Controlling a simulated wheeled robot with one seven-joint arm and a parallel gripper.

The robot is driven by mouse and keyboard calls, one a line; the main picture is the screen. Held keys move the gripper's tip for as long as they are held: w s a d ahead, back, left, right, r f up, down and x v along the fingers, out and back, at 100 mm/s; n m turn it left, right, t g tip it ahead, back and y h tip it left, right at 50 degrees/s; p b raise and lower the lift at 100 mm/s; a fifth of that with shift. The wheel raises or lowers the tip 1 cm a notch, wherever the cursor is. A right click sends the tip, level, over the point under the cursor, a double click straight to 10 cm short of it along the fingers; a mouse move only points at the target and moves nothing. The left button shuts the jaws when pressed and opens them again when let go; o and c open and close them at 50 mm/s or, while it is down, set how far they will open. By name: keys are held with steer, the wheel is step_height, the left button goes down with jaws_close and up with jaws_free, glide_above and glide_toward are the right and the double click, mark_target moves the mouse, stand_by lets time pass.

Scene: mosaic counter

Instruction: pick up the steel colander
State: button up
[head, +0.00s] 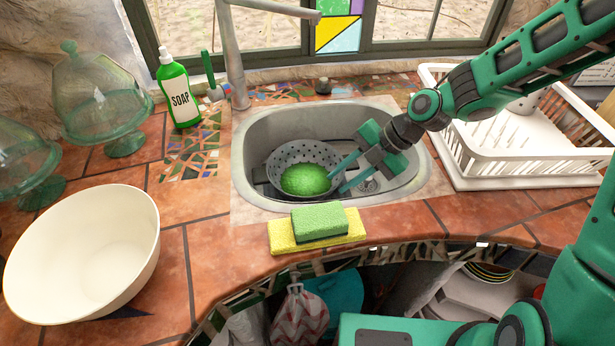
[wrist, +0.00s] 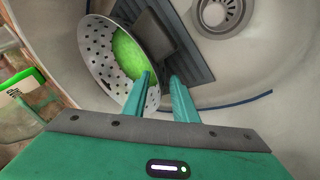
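The steel colander (head: 290,153) is a perforated bowl in the sink, with a bright green, rough-textured thing (head: 305,179) inside. In the wrist view the colander (wrist: 103,62) lies at the left, with the green thing (wrist: 128,54) inside it. My gripper (head: 346,172) is down in the sink at the colander's right side. Its two fingers (wrist: 162,78) are apart with a gap between them. In the wrist view one finger overlaps the colander's inside and the other is outside, so the near rim appears between them. I cannot tell whether either finger touches it.
The sink (head: 255,135) has walls around the colander and a drain (wrist: 218,14). Sponges (head: 320,222) lie at its front edge. A faucet (head: 232,55) and soap bottle (head: 177,92) stand behind left, a white bowl (head: 85,250) left, a dish rack (head: 480,165) right.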

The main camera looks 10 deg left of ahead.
mark_target(330, 188)
steer(key=x, duration=0.3)
steer(key=shift+s+a+f, duration=0.1)
steer(key=shift+s+a, duration=0.15)
steer(key=shift+s, duration=0.1)
steer(key=shift+x, duration=0.8)
steer(key=shift+w, duration=0.1)
jaws_close()
